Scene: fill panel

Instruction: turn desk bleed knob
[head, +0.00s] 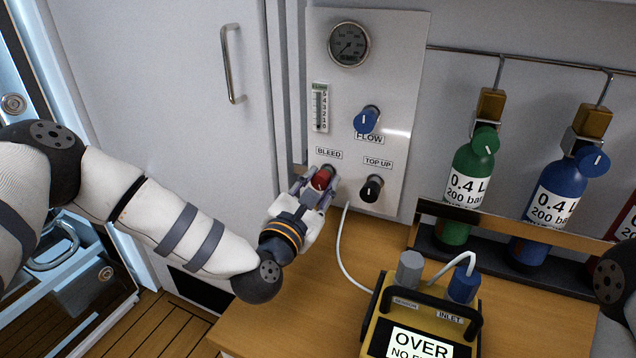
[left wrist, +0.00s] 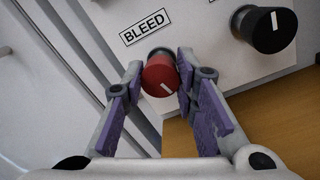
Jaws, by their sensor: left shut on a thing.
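The red bleed knob (head: 321,179) sits on the white wall panel (head: 395,60) under the BLEED label (head: 329,153). In the left wrist view the red knob (left wrist: 160,76) shows between my fingers, its white mark pointing to the lower right. My left gripper (head: 317,185) is shut on the knob, with a purple-padded finger on each side. It also fills the lower part of the left wrist view (left wrist: 160,88). My right gripper is not in view; a part of my right arm shows at the right edge.
The blue FLOW knob (head: 366,119) and black TOP UP knob (head: 371,188) are close by on the panel. A gauge (head: 349,44) is above. A yellow-black device (head: 425,315) with a white hose stands on the wooden desk (head: 285,320). Green (head: 466,185) and blue (head: 554,195) cylinders stand right.

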